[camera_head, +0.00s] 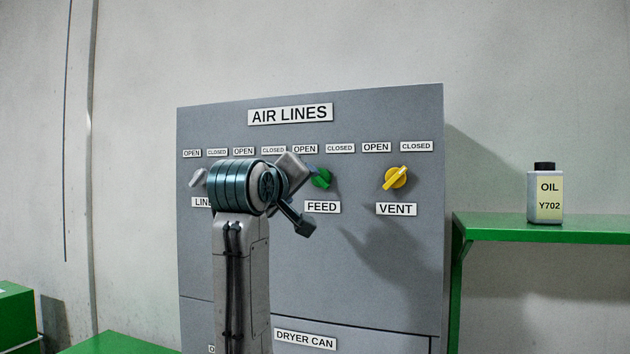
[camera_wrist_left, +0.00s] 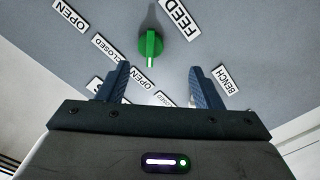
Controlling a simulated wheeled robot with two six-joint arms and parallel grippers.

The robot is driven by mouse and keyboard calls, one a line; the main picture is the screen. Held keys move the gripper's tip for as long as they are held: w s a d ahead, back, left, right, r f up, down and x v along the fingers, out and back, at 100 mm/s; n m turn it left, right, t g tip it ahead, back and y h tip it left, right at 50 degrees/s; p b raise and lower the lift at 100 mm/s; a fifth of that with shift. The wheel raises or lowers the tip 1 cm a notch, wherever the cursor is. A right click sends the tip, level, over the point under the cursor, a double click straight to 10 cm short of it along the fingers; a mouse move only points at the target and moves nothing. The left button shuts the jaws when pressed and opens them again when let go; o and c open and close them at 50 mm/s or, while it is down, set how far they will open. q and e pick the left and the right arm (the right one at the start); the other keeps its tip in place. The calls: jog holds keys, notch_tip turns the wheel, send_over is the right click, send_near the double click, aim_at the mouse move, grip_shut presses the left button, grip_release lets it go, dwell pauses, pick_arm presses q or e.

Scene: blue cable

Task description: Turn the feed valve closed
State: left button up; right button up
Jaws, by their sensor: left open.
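The green feed valve (camera_head: 321,178) sits on the grey panel above the FEED label (camera_head: 322,207); my left wrist partly hides it. In the left wrist view the green knob (camera_wrist_left: 150,44) is in full sight, its white-marked end pointing toward the nearer OPEN label (camera_wrist_left: 139,86), not toward the CLOSED label (camera_wrist_left: 103,47). My left gripper (camera_wrist_left: 160,76) is open with nothing between its fingers. The knob lies ahead of the fingertips, apart from them. In the head view this gripper (camera_head: 303,222) is partly hidden behind its own wrist. My right gripper is not in view.
The yellow vent valve (camera_head: 396,178) is right of the feed valve. A grey valve (camera_head: 198,178) is at the panel's left. A green shelf (camera_head: 540,228) with an oil bottle (camera_head: 545,195) stands right of the panel. The panel front around the vent valve is clear.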

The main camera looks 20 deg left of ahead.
aim_at(320, 178)
pick_arm(q)
jog(key=w+r+p, duration=0.1)
jog(key=w+p, duration=0.5)
jog(key=w, duration=0.4)
jog(key=shift+d+r, duration=0.2)
jog(key=shift+r, duration=0.2)
jog(key=c, duration=1)
